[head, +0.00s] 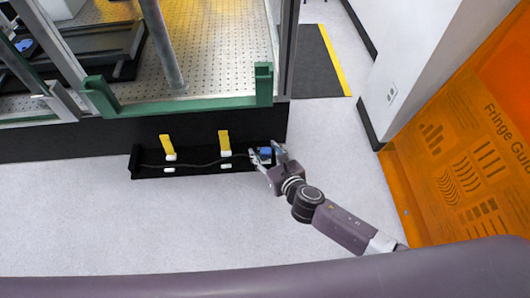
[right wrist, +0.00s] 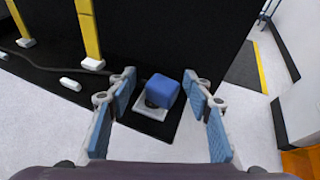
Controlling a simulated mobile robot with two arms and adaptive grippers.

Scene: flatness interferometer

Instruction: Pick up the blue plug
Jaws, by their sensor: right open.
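The blue plug (right wrist: 164,89) is a small blue block on a pale square base (right wrist: 152,111), at the right end of a black shelf (head: 147,172). In the head view the plug (head: 265,151) sits between the fingers of my right gripper (head: 268,157). In the right wrist view my right gripper (right wrist: 162,125) is open, one blue-padded finger on each side of the plug. A dark cable (head: 204,163) runs along the shelf toward the plug. My left gripper is not in view.
Two yellow uprights (head: 166,144) (head: 224,140) with white feet stand on the shelf left of the plug. Behind is a green-railed bench frame (head: 180,105). An orange panel (head: 460,150) stands at the right. The pale floor (head: 130,230) in front is clear.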

